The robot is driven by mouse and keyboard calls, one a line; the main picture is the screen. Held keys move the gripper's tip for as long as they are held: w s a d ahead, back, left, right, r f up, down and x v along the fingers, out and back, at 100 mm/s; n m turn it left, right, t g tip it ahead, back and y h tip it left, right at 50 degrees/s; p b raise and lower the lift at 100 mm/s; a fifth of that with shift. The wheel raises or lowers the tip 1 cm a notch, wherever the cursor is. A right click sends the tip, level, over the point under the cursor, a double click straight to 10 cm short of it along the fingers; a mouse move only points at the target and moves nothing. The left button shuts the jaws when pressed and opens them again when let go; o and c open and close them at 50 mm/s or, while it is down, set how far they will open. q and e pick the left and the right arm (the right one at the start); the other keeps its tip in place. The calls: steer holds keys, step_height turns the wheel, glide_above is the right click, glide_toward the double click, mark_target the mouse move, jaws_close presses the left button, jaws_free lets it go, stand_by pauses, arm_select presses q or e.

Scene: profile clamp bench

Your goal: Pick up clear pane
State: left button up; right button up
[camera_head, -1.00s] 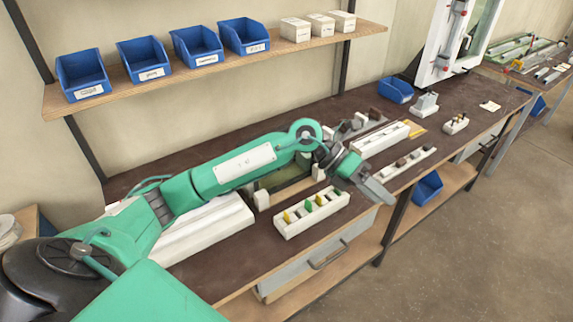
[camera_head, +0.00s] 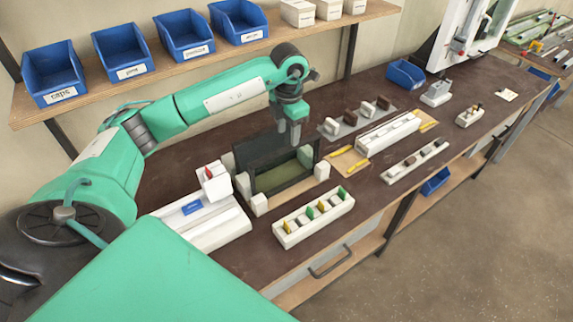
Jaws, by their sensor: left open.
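A greenish, glassy panel (camera_head: 284,181), which looks like the clear pane, is inside a dark rectangular frame (camera_head: 243,160) in the middle of the bench. White blocks (camera_head: 259,204) stand at the frame's corners. I cannot tell how the pane rests in it. My left gripper (camera_head: 289,138) points down at the frame's back edge, its fingers open with nothing seen between them. Whether it touches the frame is unclear. My right gripper is not in view.
A white rack (camera_head: 314,219) with yellow and green pieces stands in front of the frame. A white fixture (camera_head: 220,227) is at its left, a long white block (camera_head: 388,134) at its right. A shelf (camera_head: 105,92) with blue bins (camera_head: 183,36) runs above the bench's back.

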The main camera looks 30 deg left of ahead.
mark_target(286, 149)
arm_select(q)
step_height(286, 149, down, 2)
steer(key=shift+w+a+f, duration=0.15)
steer(key=shift+f, duration=0.1)
steer(key=shift+f+p, duration=0.65)
steer(key=shift+p, duration=0.25)
steer(key=f, duration=0.1)
steer(key=f+p, duration=0.2)
steer(key=shift+a+f, duration=0.15)
steer(key=shift+a, duration=0.1)
steer(key=shift+f, duration=0.5)
jaws_close()
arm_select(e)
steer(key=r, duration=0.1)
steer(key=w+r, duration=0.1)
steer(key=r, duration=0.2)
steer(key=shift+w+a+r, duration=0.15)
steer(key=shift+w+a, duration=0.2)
